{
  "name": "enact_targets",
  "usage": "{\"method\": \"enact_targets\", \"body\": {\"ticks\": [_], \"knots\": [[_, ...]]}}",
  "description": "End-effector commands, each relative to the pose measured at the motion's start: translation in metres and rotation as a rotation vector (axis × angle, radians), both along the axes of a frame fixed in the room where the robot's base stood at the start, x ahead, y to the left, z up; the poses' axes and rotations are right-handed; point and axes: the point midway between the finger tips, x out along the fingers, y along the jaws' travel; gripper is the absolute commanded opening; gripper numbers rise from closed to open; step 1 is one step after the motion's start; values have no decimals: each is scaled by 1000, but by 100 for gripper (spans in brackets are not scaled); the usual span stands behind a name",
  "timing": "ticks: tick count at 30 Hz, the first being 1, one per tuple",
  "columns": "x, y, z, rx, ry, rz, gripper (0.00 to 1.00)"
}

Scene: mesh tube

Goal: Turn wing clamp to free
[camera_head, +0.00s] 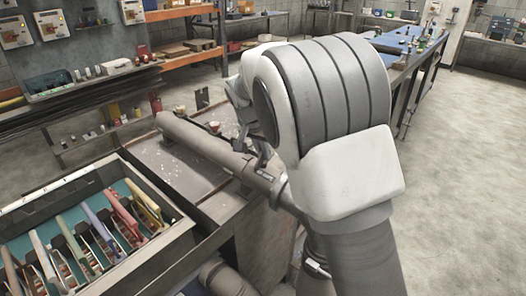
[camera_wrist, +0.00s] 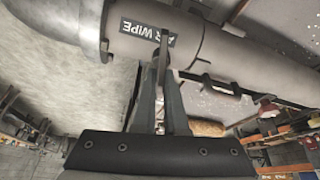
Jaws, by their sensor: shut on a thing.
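A grey metal tube (camera_wrist: 225,60) with a dark "AIR WIPE" label (camera_wrist: 140,30) crosses the top of the wrist view. A thin upright metal piece, apparently the wing clamp (camera_wrist: 163,48), stands against the tube over the label's edge. My gripper (camera_wrist: 160,85) is shut on the wing clamp, its fingers reaching up from the dark palm. In the head view the tube (camera_head: 205,145) runs from the bench toward my arm. My arm hides most of the gripper and the clamp there.
A grey box (camera_head: 180,212) with several coloured handles stands at lower left, close to the tube. The metal bench (camera_head: 165,165) lies under the tube. Shelves (camera_head: 190,50) and a long blue-topped table (camera_head: 405,45) stand behind. The floor (camera_head: 460,170) at right is clear.

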Motion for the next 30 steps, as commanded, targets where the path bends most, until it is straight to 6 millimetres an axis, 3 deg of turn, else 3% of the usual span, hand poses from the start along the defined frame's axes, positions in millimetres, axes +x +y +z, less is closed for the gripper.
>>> {"method": "enact_targets", "body": {"ticks": [12, 30], "knots": [[0, 0, 0, 1, 1, -212, 0], [0, 0, 0, 2, 1, -249, 0]]}}
